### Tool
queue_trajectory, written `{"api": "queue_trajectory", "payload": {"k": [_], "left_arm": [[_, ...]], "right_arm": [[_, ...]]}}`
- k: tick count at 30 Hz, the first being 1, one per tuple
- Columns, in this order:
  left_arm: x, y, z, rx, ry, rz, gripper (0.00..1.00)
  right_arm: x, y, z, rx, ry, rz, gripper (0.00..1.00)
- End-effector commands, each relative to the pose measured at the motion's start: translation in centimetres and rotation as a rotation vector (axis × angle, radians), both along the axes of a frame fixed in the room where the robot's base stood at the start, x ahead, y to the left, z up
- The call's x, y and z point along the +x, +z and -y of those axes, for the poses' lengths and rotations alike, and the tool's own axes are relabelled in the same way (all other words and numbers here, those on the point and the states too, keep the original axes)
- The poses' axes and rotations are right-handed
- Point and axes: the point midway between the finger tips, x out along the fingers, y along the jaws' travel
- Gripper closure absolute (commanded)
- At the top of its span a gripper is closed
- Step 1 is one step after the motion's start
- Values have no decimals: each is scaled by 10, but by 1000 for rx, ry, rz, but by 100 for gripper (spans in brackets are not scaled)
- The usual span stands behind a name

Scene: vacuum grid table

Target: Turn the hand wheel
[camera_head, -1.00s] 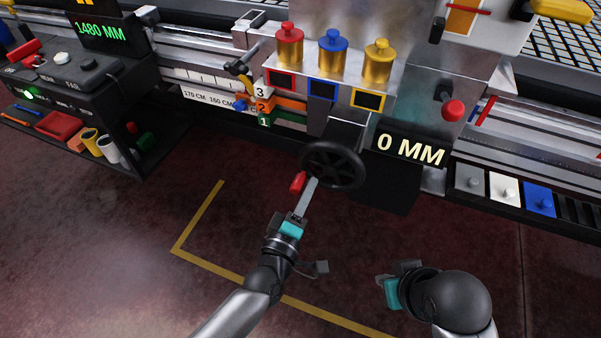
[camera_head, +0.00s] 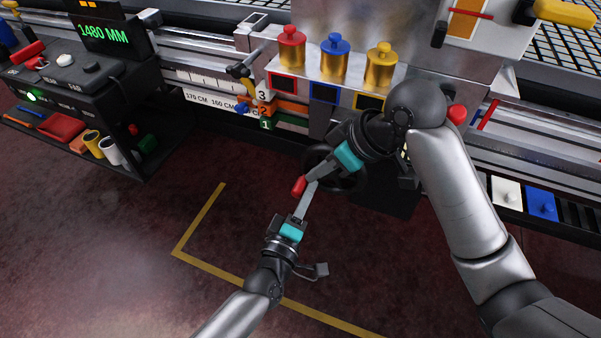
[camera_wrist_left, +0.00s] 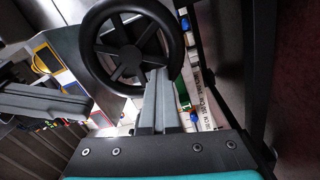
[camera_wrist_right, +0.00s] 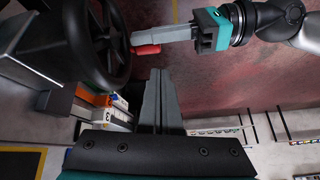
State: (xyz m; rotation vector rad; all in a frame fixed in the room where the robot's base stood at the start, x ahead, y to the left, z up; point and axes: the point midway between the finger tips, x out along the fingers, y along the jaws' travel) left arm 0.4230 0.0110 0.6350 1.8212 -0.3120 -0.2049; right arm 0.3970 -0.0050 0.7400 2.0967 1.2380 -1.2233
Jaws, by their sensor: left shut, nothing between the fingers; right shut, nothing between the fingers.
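The black spoked hand wheel (camera_head: 348,184) is on the machine front, mostly covered by my right arm in the head view. Its hub and spokes show in the left wrist view (camera_wrist_left: 131,57), and its rim shows in the right wrist view (camera_wrist_right: 122,50). The red handle (camera_head: 298,186) sits at the wheel's left side; it also shows in the right wrist view (camera_wrist_right: 147,50). My left gripper (camera_head: 311,184) is shut and empty, its tips beside the handle. My right gripper (camera_head: 308,178) is shut and empty, reaching across the wheel to the handle. Contact with the handle cannot be told.
Red, blue and yellow knobs on brass cylinders (camera_head: 381,68) stand above the wheel. A red button (camera_head: 457,114) is to the right, partly behind my right arm. A dark shelf unit (camera_head: 150,165) stands at left. The floor before the machine is clear.

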Motion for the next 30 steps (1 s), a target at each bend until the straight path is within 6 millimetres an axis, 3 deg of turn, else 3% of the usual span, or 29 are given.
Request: {"api": "queue_trajectory", "payload": {"k": [9,16,23,30], "left_arm": [[0,0,-1,0,1,0,100],[0,0,-1,0,2,0,100],[0,0,-1,0,2,0,100],[0,0,-1,0,2,0,100]], "right_arm": [[21,53,-1,-68,177,19,100],[25,68,0,-90,228,20,100],[28,48,-11,-90,233,16,100],[34,3,-35,-89,232,14,100]]}}
